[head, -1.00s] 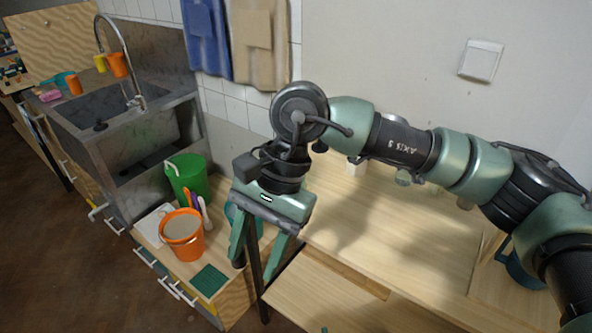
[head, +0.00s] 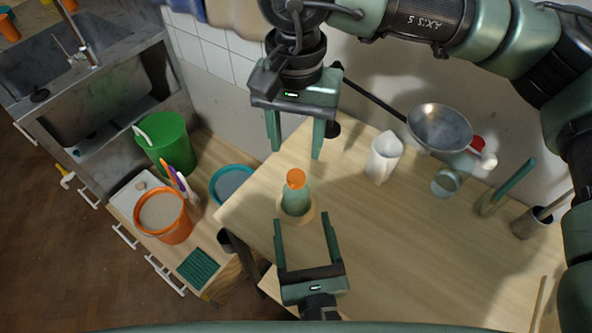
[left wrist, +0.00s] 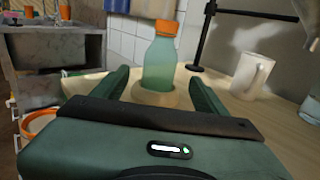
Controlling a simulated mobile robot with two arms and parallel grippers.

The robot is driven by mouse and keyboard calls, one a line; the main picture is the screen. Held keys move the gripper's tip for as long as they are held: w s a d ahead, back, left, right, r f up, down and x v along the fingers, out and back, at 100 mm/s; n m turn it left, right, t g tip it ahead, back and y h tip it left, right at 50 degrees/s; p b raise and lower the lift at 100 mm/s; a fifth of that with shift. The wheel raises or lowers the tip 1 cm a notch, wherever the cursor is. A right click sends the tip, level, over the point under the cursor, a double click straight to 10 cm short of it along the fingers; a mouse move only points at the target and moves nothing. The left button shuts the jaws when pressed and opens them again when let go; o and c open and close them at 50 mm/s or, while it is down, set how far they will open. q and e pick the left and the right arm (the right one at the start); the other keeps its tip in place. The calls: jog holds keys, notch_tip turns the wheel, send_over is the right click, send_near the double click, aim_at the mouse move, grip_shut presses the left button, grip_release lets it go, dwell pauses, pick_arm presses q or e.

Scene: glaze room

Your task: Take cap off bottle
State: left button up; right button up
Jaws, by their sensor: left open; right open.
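A green translucent bottle (head: 295,202) with an orange cap (head: 296,178) stands upright in a round wooden holder (head: 308,216) near the left end of the wooden table. In the left wrist view the bottle (left wrist: 159,65) stands straight ahead, with its orange cap (left wrist: 166,27) on top. My left gripper (head: 304,218) is open and low, its fingers pointing at the bottle from the near side; I cannot tell whether they touch the holder. My right gripper (head: 295,147) is open and empty, pointing down above and behind the bottle.
A white mug (head: 384,157), a metal funnel (head: 440,128) on a black stand and a glass jar (head: 446,181) stand right of the bottle. An orange bucket (head: 164,216) and a green bucket (head: 167,146) stand on the lower surface at left.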

aim_at(298, 206)
pick_arm(q)
jog(key=w, duration=0.2)
jog(key=w+a, duration=0.1)
jog(key=w, duration=0.4)
jog(key=shift+w+a, duration=0.15)
jog(key=shift+w, duration=0.15)
grip_shut()
